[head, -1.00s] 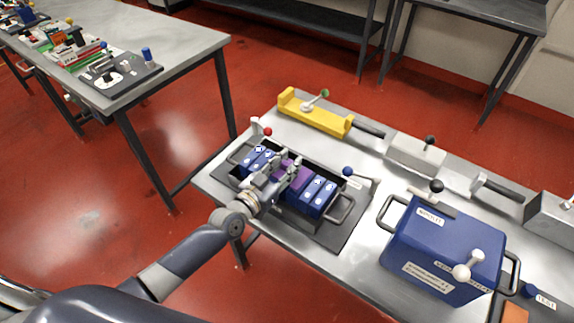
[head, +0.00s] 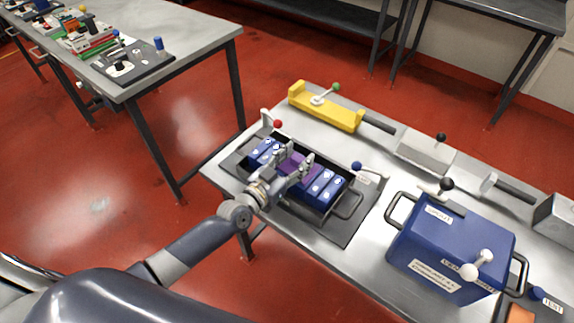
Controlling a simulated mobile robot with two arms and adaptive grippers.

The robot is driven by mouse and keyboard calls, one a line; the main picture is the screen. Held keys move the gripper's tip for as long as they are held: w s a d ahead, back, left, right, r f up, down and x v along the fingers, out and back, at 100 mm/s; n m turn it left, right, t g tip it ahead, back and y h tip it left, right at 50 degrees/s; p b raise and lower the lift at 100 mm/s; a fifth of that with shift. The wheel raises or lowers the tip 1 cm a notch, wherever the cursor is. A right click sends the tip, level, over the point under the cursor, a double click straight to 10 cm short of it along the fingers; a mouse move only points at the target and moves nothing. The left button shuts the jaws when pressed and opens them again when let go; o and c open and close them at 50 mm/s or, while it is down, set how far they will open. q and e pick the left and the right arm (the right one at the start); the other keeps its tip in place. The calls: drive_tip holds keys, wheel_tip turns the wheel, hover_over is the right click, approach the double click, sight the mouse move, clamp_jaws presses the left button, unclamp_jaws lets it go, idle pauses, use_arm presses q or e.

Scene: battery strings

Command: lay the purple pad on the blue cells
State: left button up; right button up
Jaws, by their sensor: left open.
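The purple pad (head: 302,171) shows in the middle of the row of blue cells (head: 325,189), inside a dark open tray (head: 292,205). It looks flat and level with the cell tops; whether it rests fully on them I cannot tell. More blue cells (head: 264,151) show to its left. My left gripper (head: 295,160) is open just over the pad, with its fingers spread along the row. The gripper and wrist hide part of the pad and some cells. My right gripper is not in view.
A large blue box (head: 450,252) with handles stands right of the tray. Behind are a yellow fixture (head: 330,108) and a grey block clamp (head: 425,153). A blue-knobbed lever (head: 357,166) and a red-knobbed one (head: 277,124) stand close to the tray.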

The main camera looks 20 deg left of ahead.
use_arm(q)
drive_tip(key=b+v, duration=0.1)
drive_tip(key=v, duration=1.1)
